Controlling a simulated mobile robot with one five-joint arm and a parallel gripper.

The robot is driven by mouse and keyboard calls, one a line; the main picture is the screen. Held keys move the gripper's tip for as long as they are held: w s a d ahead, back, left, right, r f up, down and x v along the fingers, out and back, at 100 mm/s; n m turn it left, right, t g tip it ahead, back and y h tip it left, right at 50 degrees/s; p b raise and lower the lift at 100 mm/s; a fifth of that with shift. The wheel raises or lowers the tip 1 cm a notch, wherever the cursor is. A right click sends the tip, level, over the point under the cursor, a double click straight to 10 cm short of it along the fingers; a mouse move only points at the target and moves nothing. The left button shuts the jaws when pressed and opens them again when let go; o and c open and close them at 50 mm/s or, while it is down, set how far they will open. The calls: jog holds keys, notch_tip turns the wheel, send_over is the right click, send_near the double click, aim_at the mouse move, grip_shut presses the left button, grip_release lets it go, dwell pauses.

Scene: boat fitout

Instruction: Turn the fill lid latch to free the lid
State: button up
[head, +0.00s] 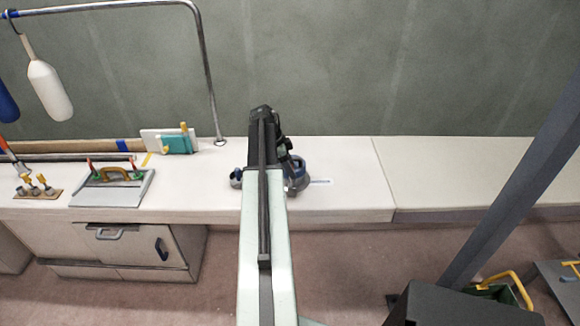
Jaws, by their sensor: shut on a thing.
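A round blue-grey fitting (299,174) stands on the pale counter, just right of my arm's far end. It looks like the fill with its lid, but my arm covers much of it. A smaller blue-grey part (236,177) shows on the left of the arm. My dark gripper (285,158) is down at the fitting and is shut on a part of it, seemingly the latch. The fingertips and the latch are hidden, so the latch's angle cannot be told.
The counter (345,175) is clear to the right. A white bottle-shaped fender (50,90) hangs at far left.

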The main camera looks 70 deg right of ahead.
jog(key=n+t+h, duration=0.1)
jog(key=n, duration=0.3)
jog(key=shift+s+a, duration=0.1)
jog(key=shift+s, duration=0.05)
jog(key=n+t+h, duration=0.1)
jog(key=n, duration=0.3)
jog(key=shift+s+n, duration=0.1)
jog(key=shift+n, duration=0.2)
jog(key=n+t, duration=0.1)
jog(key=n, duration=0.1)
jog(key=n+t, duration=0.1)
jog(key=n, duration=0.2)
jog(key=shift+s+t+h, duration=0.1)
jog(key=shift+t+h, duration=0.2)
jog(key=shift+n+t, duration=0.6)
jog(key=shift+n, duration=1.1)
jog(key=o, duration=1.1)
